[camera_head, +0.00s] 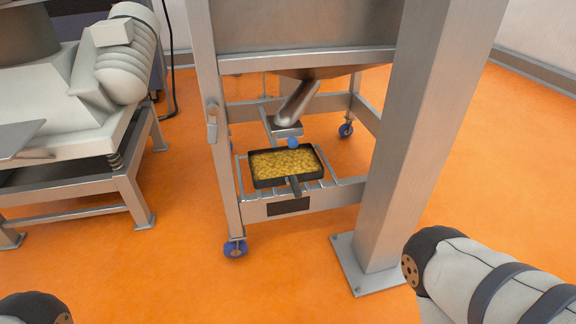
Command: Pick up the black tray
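The black tray (259,183) sits level on the low rack of a steel frame, in the middle of the view. It is rectangular, filled with yellow pieces, and has a handle (295,186) that points toward me over the front bar. A slanted metal spout (298,103) hangs above its back edge. Neither gripper is in view. Part of my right arm shows at the lower right and a small part of my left arm at the lower left, both well apart from the tray.
The steel frame (222,150) stands on blue-wheeled casters (236,249). A thick steel post (413,145) bolted to the floor stands right of the tray, near my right arm. A pale machine (70,90) on a stand fills the left. Orange floor (150,270) in front is clear.

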